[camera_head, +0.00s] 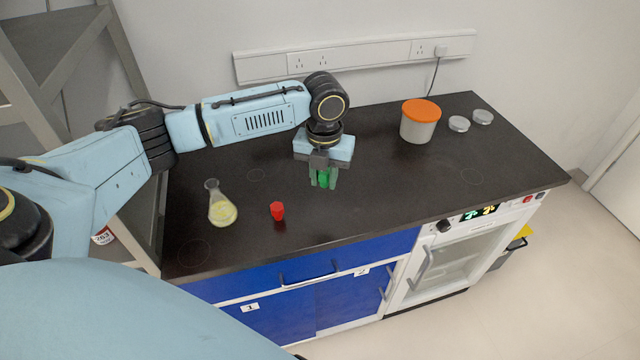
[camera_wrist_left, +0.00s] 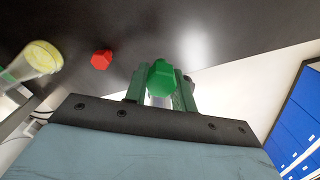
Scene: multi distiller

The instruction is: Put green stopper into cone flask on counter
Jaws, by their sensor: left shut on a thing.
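The green stopper (camera_head: 323,179) is between the fingers of my left gripper (camera_head: 324,178), which is shut on it. In the left wrist view the stopper (camera_wrist_left: 161,78) shows between the two green fingers. In the head view the gripper points down over the middle of the dark counter; I cannot tell whether the stopper touches the surface. The cone flask (camera_head: 222,210) with yellow contents stands upright on the counter to the left of the gripper, its mouth open. The flask (camera_wrist_left: 40,58) also shows at the left of the wrist view. My right gripper is not in view.
A red stopper (camera_head: 277,211) stands on the counter (camera_head: 380,190) between the flask and the gripper. A tub with an orange lid (camera_head: 421,110) and two small round metal lids (camera_head: 459,124) are at the back right. The counter's right front is clear.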

